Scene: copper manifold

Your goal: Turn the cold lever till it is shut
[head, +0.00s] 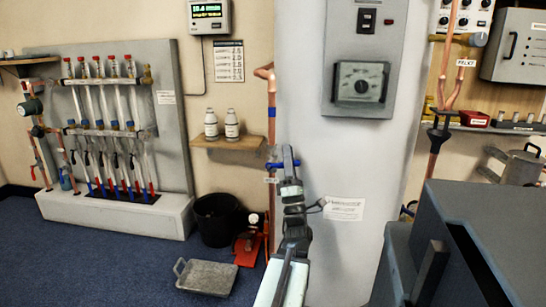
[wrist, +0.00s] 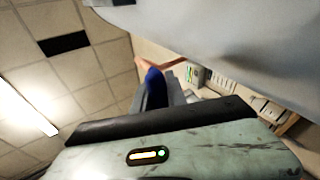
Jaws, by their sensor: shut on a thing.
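The cold lever (head: 272,165) is a blue handle on the upright copper pipe (head: 271,125), beside the grey column. In the head view it lies roughly level, across the pipe. A small pale tag (head: 270,180) hangs just below it. My gripper (head: 288,161) reaches up from below and is shut on the lever's right part, hiding some of it. In the wrist view the blue lever (wrist: 155,86) stands beyond the dark jaw edge; its pivot is hidden there.
The grey column (head: 345,160) stands close on the right of my gripper. A shelf with two white bottles (head: 232,124) is to the left. A black bucket (head: 216,217) and a red jack-like thing (head: 247,250) stand on the floor below. Blue floor lies open at front left.

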